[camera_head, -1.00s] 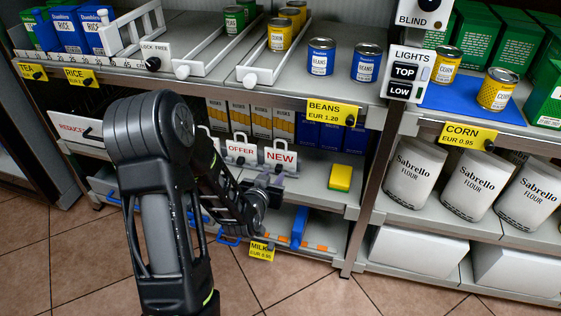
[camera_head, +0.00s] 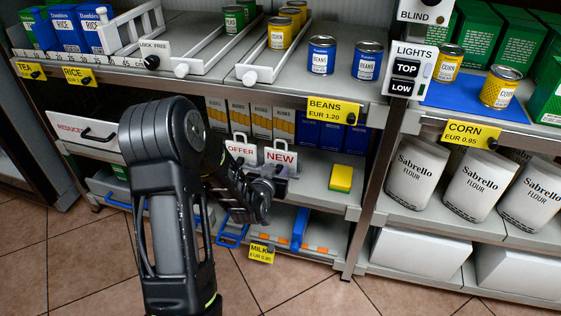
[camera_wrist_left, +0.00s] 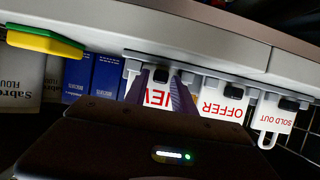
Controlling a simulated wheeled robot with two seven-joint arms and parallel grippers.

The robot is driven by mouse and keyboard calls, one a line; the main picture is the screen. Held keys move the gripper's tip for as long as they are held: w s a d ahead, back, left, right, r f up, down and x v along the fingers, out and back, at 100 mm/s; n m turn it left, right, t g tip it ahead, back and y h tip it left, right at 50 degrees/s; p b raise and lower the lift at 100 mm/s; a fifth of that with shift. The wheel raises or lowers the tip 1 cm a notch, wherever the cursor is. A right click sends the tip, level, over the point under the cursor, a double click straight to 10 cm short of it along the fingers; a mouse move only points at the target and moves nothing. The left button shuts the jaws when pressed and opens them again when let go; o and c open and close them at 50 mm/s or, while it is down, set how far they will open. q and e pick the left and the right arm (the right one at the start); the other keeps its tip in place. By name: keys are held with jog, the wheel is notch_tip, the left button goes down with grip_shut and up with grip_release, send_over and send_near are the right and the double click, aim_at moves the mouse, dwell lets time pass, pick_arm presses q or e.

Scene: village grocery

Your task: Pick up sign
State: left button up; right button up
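The white NEW sign (camera_head: 281,157) with red letters hangs at the front edge of the middle shelf, beside the OFFER sign (camera_head: 241,151). My left gripper (camera_head: 280,173) is just in front of the lower part of the NEW sign. In the left wrist view, its two fingers (camera_wrist_left: 161,76) are apart, with the NEW sign (camera_wrist_left: 158,98) and its black knob between them. I cannot tell whether the fingers touch it. The OFFER sign (camera_wrist_left: 221,106) and a SOLD OUT sign (camera_wrist_left: 274,122) hang alongside. My right gripper is not in view.
A yellow and green sponge (camera_head: 341,178) lies on the middle shelf, right of the signs. The upper shelf edge with the BEANS tag (camera_head: 333,111) overhangs this space. A REDUCED sign (camera_head: 88,133) is at left. A lower shelf has a blue divider (camera_head: 300,228).

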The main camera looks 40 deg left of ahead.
aim_at(280, 140)
pick_arm(q)
jog(key=shift+c, duration=0.4)
grip_shut()
notch_tip(280, 140, up, 10)
jog(key=p, duration=0.4)
dwell(0.4)
dwell(0.7)
